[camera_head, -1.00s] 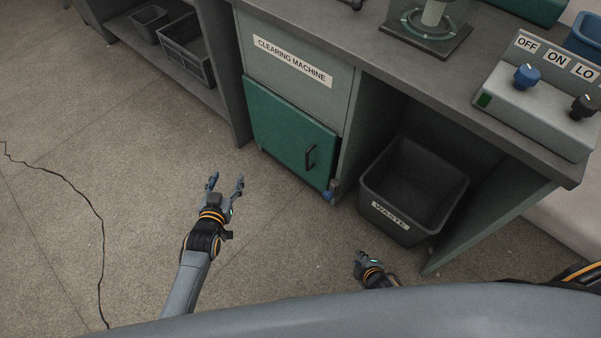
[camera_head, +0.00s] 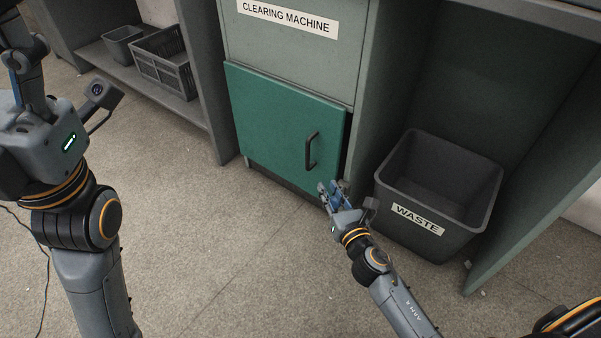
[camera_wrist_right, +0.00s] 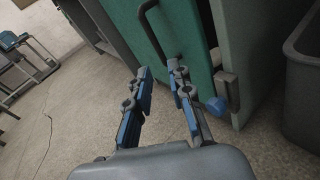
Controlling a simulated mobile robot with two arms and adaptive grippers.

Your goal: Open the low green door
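The low green door (camera_head: 280,128) is on the cabinet under the CLEARING MACHINE label. It looks shut or nearly so; a dark strip shows along its right edge. Its black bar handle (camera_head: 311,151) is near that edge and also shows in the right wrist view (camera_wrist_right: 151,28). A blue knob (camera_wrist_right: 217,107) sits by the door's lower right corner. My right gripper (camera_head: 332,188) is open and empty, below the handle near that corner, its fingers (camera_wrist_right: 158,72) pointing toward the door. My left gripper (camera_head: 22,70) is raised at the far left, partly cut off; its fingers are unclear.
A black WASTE bin (camera_head: 438,190) stands just right of the cabinet, close to my right arm. Grey crates (camera_head: 165,62) sit on a low shelf at the back left. The floor in front of the door is clear.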

